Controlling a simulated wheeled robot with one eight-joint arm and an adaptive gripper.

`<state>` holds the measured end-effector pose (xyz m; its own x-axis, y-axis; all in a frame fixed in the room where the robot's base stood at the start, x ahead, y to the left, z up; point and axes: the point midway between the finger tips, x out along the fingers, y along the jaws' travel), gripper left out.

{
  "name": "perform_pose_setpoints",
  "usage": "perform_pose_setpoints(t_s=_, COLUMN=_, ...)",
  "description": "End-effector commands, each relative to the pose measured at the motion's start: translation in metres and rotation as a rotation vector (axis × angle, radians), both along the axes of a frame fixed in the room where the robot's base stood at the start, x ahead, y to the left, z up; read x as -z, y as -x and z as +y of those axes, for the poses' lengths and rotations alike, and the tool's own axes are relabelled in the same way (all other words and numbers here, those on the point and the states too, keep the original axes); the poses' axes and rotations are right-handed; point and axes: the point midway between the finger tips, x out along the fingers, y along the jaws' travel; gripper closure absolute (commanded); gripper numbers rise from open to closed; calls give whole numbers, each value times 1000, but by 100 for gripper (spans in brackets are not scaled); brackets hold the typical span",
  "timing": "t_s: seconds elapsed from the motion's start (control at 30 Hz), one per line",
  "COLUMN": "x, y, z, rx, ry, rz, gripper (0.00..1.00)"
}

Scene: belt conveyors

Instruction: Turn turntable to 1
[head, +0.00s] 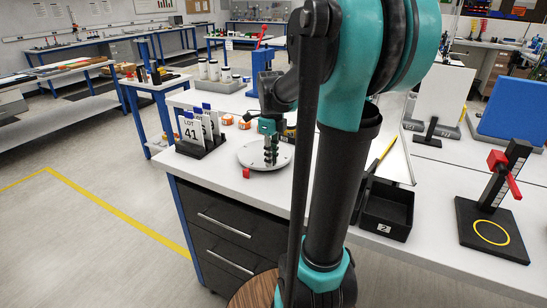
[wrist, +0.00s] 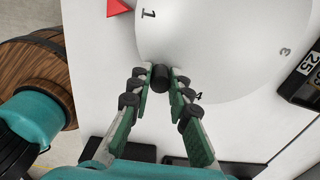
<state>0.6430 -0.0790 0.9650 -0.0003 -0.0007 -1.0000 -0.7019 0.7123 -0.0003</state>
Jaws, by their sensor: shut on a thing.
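The turntable is a round white disc (head: 252,160) on the bench, and it fills the upper middle of the wrist view (wrist: 215,50). Numbers 1, 3 and 4 show on it in the wrist view. A red triangular pointer (wrist: 117,8) lies beside the disc's edge close to the 1; it also shows in the head view (head: 246,173). My gripper (wrist: 160,80) points down at the disc, its fingertips shut on a dark round knob (wrist: 160,74) near the rim, beside the 4. In the head view my gripper (head: 271,158) partly hides the disc.
Lot-number card holders (head: 190,135) stand left of the disc. A black bin marked 2 (head: 386,210) and a black stand with a red clamp (head: 495,200) are to the right. Jars (head: 214,72) stand behind. A wooden barrel (wrist: 35,75) is at the left of the wrist view.

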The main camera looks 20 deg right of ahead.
Motion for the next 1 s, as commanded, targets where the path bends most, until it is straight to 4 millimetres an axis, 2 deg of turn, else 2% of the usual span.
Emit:
perform_pose_setpoints(t_s=0.4, x=0, y=-1, z=2, rx=8, ry=-4, rz=-1, gripper=100)
perform_pose_setpoints(t_s=0.43, x=0, y=-1, z=2, rx=7, ry=-4, rz=-1, gripper=81)
perform_pose_setpoints(t_s=0.6, x=0, y=-1, z=2, rx=7, ry=-4, rz=-1, gripper=61)
perform_pose_setpoints(t_s=0.87, x=0, y=0, z=1, rx=8, ry=-2, rz=-1, gripper=61)
perform_pose_setpoints(t_s=1.0, x=-7, y=0, z=1, rx=8, ry=-1, rz=0, gripper=61)
